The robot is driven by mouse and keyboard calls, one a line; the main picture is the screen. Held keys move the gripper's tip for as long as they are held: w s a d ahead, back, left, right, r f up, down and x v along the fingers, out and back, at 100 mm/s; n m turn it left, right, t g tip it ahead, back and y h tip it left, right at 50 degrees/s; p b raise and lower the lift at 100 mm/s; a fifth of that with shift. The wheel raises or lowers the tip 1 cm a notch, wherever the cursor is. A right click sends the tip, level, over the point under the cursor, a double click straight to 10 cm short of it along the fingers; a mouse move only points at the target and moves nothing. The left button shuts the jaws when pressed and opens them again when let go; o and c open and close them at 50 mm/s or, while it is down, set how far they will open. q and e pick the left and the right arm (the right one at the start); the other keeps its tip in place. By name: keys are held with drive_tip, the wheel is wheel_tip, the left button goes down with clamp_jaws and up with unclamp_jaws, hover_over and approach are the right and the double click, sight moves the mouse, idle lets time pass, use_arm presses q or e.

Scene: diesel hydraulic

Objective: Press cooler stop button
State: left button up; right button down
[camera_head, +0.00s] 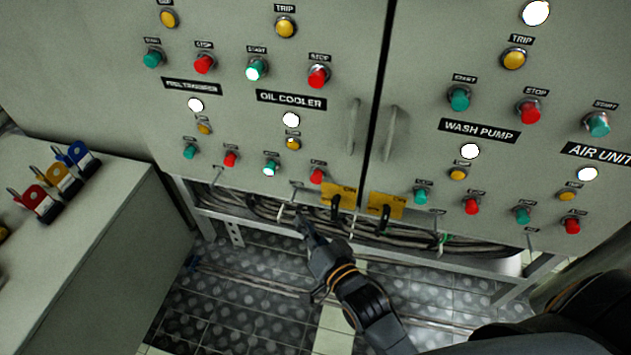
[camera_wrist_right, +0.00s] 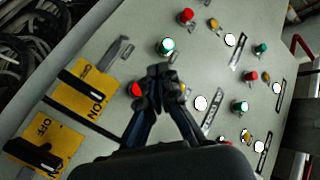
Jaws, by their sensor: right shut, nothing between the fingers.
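The OIL COOLER label (camera_head: 291,100) is on the grey cabinet front. Below it are a white lamp (camera_head: 291,120), a yellow trip button (camera_head: 293,144), a lit green start button (camera_head: 270,168) and the red cooler stop button (camera_head: 317,176). My right gripper (camera_head: 301,222) is shut and empty, below the stop button in the head view. In the right wrist view the closed fingertips (camera_wrist_right: 166,72) appear between the red stop button (camera_wrist_right: 136,90) and the lit green button (camera_wrist_right: 167,45). A finger partly overlaps the red button; contact cannot be told. My left gripper is out of view.
Yellow ON/OFF switch plates (camera_head: 338,195) with black handles sit just right of the stop button. Cables (camera_head: 260,207) run below the panel. A grey cabinet (camera_head: 100,235) with colored padlocks stands at left. WASH PUMP controls (camera_head: 479,131) are at right.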

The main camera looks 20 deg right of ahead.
sight(317, 177)
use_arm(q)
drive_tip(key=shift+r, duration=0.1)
use_arm(e)
drive_tip(key=shift+w+d, duration=0.1)
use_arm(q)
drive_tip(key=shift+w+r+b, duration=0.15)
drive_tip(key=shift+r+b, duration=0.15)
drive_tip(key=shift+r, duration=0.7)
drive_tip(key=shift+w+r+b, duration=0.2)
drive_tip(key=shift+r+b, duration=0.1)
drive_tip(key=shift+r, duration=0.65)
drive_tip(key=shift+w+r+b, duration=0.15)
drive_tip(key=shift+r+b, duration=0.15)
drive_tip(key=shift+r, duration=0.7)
use_arm(e)
drive_tip(key=w+d, duration=0.4)
drive_tip(key=w, duration=0.3)
drive_tip(key=shift+d, duration=0.4)
drive_tip(key=shift+w, duration=0.1)
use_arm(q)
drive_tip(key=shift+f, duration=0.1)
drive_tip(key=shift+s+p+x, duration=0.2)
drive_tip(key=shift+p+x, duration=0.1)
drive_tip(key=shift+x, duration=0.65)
use_arm(e)
drive_tip(key=shift+w+d, duration=0.25)
drive_tip(key=shift+w, duration=0.05)
